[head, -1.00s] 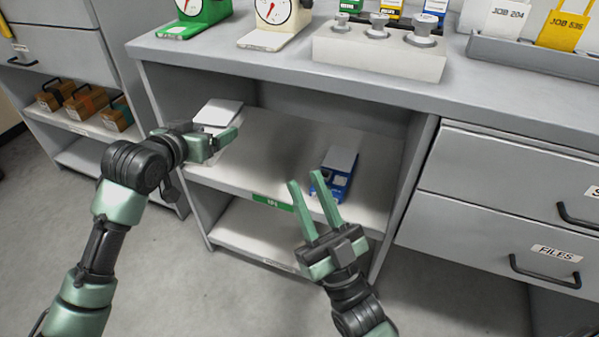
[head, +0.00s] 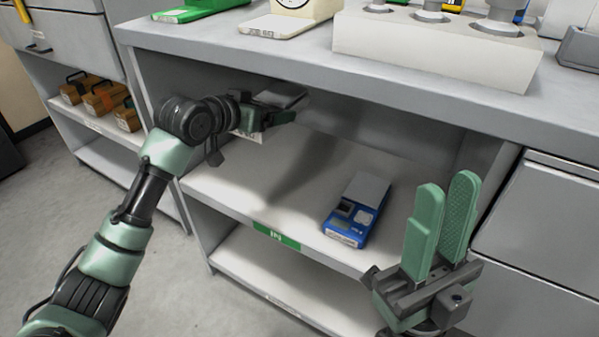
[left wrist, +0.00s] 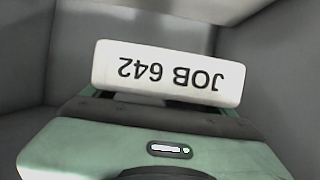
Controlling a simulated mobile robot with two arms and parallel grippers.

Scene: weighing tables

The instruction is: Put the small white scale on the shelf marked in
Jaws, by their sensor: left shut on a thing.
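The small white scale (head: 248,134) is in my left gripper (head: 285,110), up in the bay under the table top. Its grey pan (head: 283,95) shows beyond the fingers; the arm and gripper hide much of the rest. In the left wrist view a white face (left wrist: 168,73) reads JOB 642 upside down, just beyond the gripper. The upper shelf (head: 235,187) has a green label (head: 277,236) that reads IN on its front edge. The scale seems to be above this shelf, apart from it. My right gripper (head: 448,190) is open and empty, in front of the bay's right side.
A blue scale (head: 352,212) stands on the right part of the marked shelf. The left and middle of that shelf are clear. The table top (head: 300,55) overhangs the bay. Drawers (head: 540,220) stand at the right, and brown boxes (head: 103,100) on another shelf at the left.

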